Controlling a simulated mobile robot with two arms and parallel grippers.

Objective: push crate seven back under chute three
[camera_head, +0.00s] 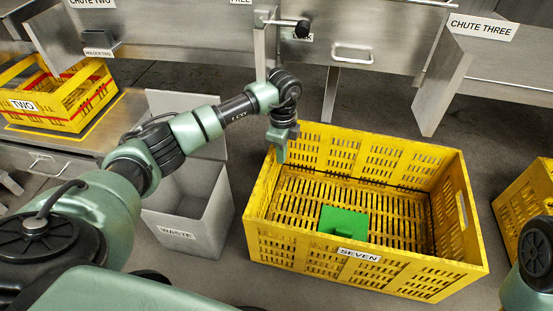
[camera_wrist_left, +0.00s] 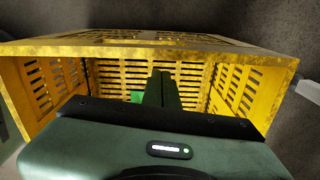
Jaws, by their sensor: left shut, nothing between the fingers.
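Crate seven (camera_head: 290,248) is a yellow slatted crate labelled SEVEN, standing on the floor right of centre in the head view. A green block (camera_head: 343,220) lies inside it. My left gripper (camera_head: 279,157) is shut and empty, pointing down at the crate's back left corner; I cannot tell whether it touches. The left wrist view shows the shut fingers (camera_wrist_left: 162,88) in front of the crate's slatted interior and its yellow rim (camera_wrist_left: 150,43). Chute three (camera_head: 443,88) is a grey metal chute behind and right of the crate, with a CHUTE THREE sign (camera_head: 483,27). My right gripper is out of view.
A grey WASTE bin (camera_head: 190,238) stands left of the crate. A yellow crate marked TWO (camera_head: 60,112) sits at the far left. Another yellow crate (camera_head: 525,205) is at the right edge. Dark floor is bare between crate seven and the chutes.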

